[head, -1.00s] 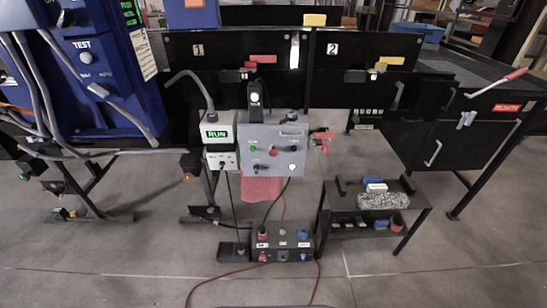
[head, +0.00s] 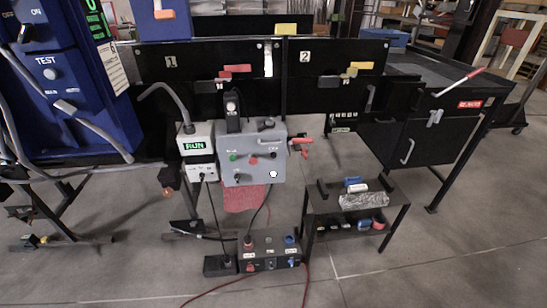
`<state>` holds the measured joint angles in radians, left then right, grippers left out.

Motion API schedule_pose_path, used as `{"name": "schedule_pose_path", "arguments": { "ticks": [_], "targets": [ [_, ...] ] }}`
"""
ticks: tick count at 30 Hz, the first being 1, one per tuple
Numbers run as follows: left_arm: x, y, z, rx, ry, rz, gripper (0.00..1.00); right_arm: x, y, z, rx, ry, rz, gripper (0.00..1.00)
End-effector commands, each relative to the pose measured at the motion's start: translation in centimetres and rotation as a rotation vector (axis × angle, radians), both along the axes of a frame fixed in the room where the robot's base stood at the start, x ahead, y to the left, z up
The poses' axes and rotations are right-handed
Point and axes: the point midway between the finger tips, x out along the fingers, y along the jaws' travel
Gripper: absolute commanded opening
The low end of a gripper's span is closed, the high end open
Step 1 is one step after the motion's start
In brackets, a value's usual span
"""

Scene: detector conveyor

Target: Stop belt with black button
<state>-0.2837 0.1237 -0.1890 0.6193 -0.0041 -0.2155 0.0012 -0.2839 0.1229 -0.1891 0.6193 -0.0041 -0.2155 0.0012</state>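A grey control box (head: 251,171) hangs on the front of the black belt frame, near the middle of the head view. Its face has a green button (head: 233,157), a small black button (head: 275,155) at the upper right, a red button (head: 253,160) and a white round part (head: 273,174). Their labels are too small to read surely. A display (head: 195,146) to the left of the box reads RUN in green. Neither of my grippers is in view, and nothing of mine touches the box.
A second box (head: 270,250) with red and blue knobs stands on the floor below, with a red cable running from it. A low black shelf (head: 340,208) stands right of it. A blue machine (head: 60,120) marked TEST fills the left. Open grey floor lies in front.

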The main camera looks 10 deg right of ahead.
Motion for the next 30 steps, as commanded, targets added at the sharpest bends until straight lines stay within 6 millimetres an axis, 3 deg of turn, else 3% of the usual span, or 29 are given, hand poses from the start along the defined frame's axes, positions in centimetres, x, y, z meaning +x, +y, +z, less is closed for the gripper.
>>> {"name": "schedule_pose_path", "arguments": {
  "ticks": [1, 6, 30],
  "targets": [
    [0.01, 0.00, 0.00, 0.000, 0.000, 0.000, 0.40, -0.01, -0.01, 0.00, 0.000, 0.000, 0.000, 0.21],
    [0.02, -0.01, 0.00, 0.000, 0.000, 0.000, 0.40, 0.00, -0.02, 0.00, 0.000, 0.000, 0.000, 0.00],
    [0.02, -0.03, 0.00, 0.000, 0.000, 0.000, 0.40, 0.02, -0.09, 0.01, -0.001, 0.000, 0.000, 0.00]
  ]
}}
